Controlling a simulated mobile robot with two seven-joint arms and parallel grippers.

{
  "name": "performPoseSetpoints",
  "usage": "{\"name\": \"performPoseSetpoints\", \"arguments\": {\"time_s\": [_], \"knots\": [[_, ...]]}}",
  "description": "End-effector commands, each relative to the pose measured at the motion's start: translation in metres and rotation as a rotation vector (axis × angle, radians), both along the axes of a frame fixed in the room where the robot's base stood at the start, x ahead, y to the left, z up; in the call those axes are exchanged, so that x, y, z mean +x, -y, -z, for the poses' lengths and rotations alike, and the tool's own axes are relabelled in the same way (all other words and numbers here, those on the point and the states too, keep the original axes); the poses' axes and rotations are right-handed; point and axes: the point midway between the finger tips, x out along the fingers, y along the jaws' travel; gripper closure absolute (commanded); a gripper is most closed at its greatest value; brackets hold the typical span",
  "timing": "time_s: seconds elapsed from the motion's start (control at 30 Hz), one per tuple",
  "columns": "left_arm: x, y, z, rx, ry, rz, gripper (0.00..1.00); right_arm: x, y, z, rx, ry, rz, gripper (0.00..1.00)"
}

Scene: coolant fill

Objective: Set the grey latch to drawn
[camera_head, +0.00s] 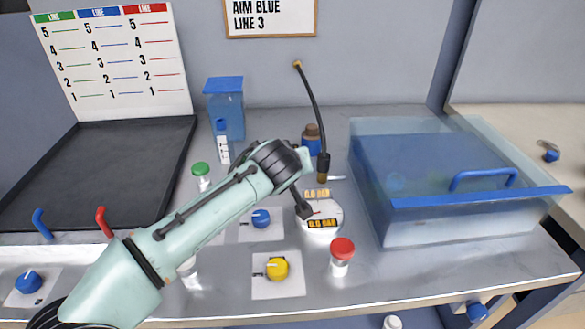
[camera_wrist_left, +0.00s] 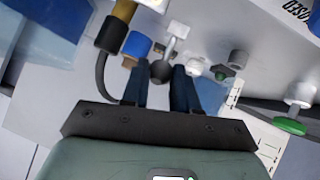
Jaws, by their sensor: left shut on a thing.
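My left arm reaches in from the left in the head view, and its fingertips are hidden there behind the wrist and hose. In the left wrist view my left gripper (camera_wrist_left: 165,85) has its two dark fingers closed around the dark round knob of the grey latch (camera_wrist_left: 160,70). A pale stem runs from the knob to a mount above it. In the head view only a short pale piece (camera_head: 334,178), possibly the latch's stem, shows beside the hose's foot. Whether the latch is drawn cannot be told. My right gripper is not in view.
A black hose (camera_head: 313,105) rises close to the hand. A blue-lidded clear bin (camera_head: 430,215) stands to the right. A red-capped bottle (camera_head: 341,256), a blue knob (camera_head: 261,218) and a yellow knob (camera_head: 277,268) are near the arm. A dark tray (camera_head: 100,165) lies left.

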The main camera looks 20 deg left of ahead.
Motion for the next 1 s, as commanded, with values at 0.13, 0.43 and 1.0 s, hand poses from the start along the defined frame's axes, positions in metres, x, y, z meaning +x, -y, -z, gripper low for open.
{"name": "performPoseSetpoints", "arguments": {"time_s": [0.13, 0.43, 1.0], "knots": [[-0.0004, 0.0005, 0.0014, 0.004, 0.003, 0.001, 1.00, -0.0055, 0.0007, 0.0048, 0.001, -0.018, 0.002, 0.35], [-0.0006, 0.0006, 0.0014, 0.005, 0.003, 0.001, 1.00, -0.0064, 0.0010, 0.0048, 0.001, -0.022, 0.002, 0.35], [-0.0085, 0.0019, -0.0061, 0.003, 0.004, 0.001, 0.46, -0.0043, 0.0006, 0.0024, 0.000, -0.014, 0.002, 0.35]]}}
